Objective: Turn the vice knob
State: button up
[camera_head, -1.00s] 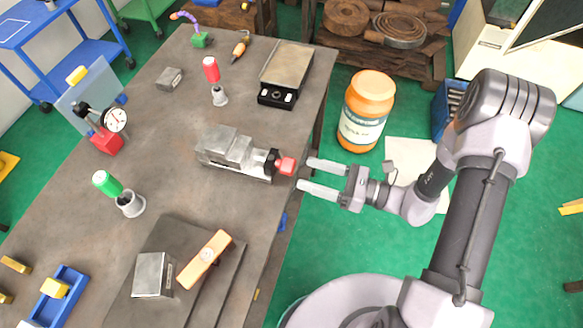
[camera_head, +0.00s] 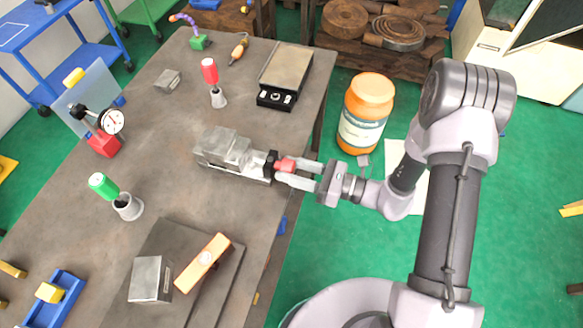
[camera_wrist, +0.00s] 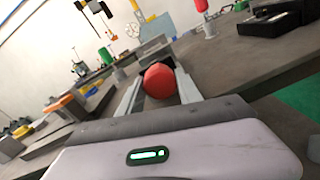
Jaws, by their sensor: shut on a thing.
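The grey metal vice (camera_head: 225,153) lies on the workbench, its black end and red knob (camera_head: 286,164) facing the bench's right edge. The knob also shows in the wrist view (camera_wrist: 159,82), large and rounded, between the two fingers. My gripper (camera_head: 285,171) reaches in from the right, level with the knob, with one finger on each side of it. The fingers are shut on the knob. Part of the knob is hidden by the fingers in the head view.
A digital scale (camera_head: 286,75) and a red-handled tool (camera_head: 211,82) stand behind the vice. A green-handled tool (camera_head: 105,186) stands at left. A wooden-looking block (camera_head: 203,262) and a metal block (camera_head: 150,279) lie in front. An orange jar (camera_head: 365,112) stands beyond the bench's right edge.

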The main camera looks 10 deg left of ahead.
jog(key=m+p, duration=0.2)
jog(key=shift+s+r+m, duration=0.1)
jog(key=shift+r+m, duration=0.2)
jog(key=shift+f+m+p, duration=0.25)
jog(key=shift+m+p, duration=0.15)
jog(key=shift+m, duration=0.5)
jog(key=o, duration=1.4)
jog(key=shift+c, duration=0.2)
jog(key=s+d+p, duration=0.2)
jog(key=d, duration=1.5)
jog(key=shift+d+p, duration=0.15)
jog(key=shift+p, duration=0.15)
jog(key=shift+r, duration=0.1)
